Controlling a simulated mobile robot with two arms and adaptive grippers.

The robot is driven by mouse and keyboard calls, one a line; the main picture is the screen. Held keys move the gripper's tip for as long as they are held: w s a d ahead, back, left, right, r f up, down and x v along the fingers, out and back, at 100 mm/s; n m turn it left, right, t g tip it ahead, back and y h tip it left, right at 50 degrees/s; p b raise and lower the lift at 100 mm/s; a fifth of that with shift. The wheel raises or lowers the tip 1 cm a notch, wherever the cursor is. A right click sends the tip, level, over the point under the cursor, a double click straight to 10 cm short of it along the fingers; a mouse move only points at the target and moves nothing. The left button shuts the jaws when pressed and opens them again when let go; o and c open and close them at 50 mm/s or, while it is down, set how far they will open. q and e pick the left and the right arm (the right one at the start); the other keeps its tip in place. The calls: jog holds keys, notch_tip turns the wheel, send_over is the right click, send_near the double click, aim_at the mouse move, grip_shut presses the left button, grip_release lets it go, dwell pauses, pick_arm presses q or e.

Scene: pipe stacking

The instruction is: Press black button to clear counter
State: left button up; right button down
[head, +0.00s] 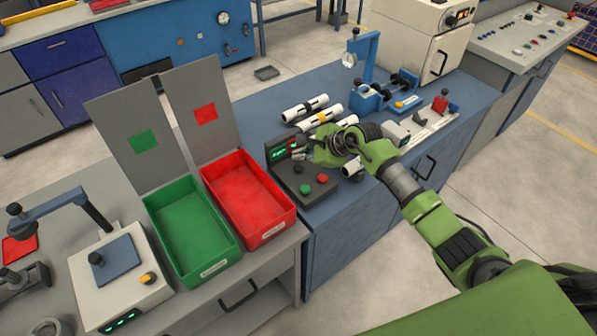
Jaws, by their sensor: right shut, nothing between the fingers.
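The counter is a dark box (318,193) at the front left edge of the blue bench, with an upright panel at its back. The panel bears a lit green display (278,153) and a small red light; its digits are too small to read. My left gripper is out of view.
White banded pipes (304,108) lie behind the counter on the bench. A red bin (250,190) and a green bin (190,230) stand left of it. A blue fixture (368,95) stands farther back. A square-topped device (120,260) sits at the lower left.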

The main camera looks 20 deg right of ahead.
aim_at(300, 169)
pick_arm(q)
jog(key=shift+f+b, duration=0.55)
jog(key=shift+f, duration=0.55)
pick_arm(e)
jog(key=shift+f, duration=1.1)
pick_arm(q)
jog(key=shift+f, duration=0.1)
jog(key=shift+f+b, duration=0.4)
jog(key=shift+b, duration=0.1)
pick_arm(e)
jog(key=shift+f, duration=0.35)
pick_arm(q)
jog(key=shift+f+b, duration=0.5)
pick_arm(e)
jog(key=shift+f, duration=0.5)
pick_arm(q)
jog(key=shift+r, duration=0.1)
pick_arm(e)
jog(key=shift+r, duration=0.1)
pick_arm(q)
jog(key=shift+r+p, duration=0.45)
jog(key=shift+p, duration=0.05)
pick_arm(e)
jog(key=shift+r, duration=0.8)
jog(key=shift+r+p, duration=1.6)
jog(key=shift+r, duration=0.9)
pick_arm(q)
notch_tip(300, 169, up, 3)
